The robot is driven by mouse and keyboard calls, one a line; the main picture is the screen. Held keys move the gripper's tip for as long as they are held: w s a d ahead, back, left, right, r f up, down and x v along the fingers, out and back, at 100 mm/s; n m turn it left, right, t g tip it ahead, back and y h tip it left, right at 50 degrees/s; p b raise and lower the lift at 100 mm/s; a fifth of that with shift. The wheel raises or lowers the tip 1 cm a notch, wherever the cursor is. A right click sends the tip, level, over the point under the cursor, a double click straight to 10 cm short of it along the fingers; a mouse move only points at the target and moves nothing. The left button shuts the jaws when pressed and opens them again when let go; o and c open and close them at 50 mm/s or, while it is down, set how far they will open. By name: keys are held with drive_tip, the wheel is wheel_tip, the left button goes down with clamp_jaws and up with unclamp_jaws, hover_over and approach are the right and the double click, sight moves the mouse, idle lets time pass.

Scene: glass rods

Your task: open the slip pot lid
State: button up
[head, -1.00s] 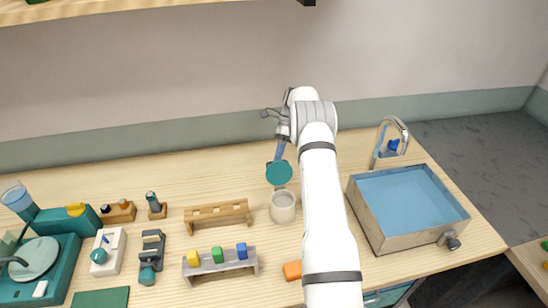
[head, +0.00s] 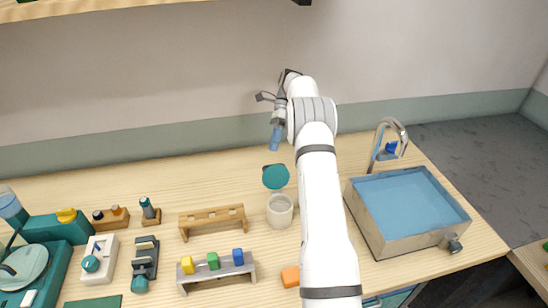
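The slip pot (head: 280,212) is a small whitish cup on the wooden bench, left of my arm. Its teal round lid (head: 276,177) stands tilted up behind the pot's rim, so the pot's mouth shows open. My gripper (head: 274,146) is above and behind the lid, pointing down, with a visible gap between them. Its blue fingers are small here and seen edge-on, so I cannot tell whether they are apart. I see nothing hanging from it.
A sink (head: 410,212) with a tap (head: 385,143) is at right. A wooden rack (head: 212,217) and a grey rack (head: 216,270) with coloured blocks stand left of the pot. An orange block (head: 290,276) lies in front. Teal equipment fills the far left.

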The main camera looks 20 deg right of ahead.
wheel_tip(320, 180, up, 2)
drive_tip(key=shift+r, duration=0.25)
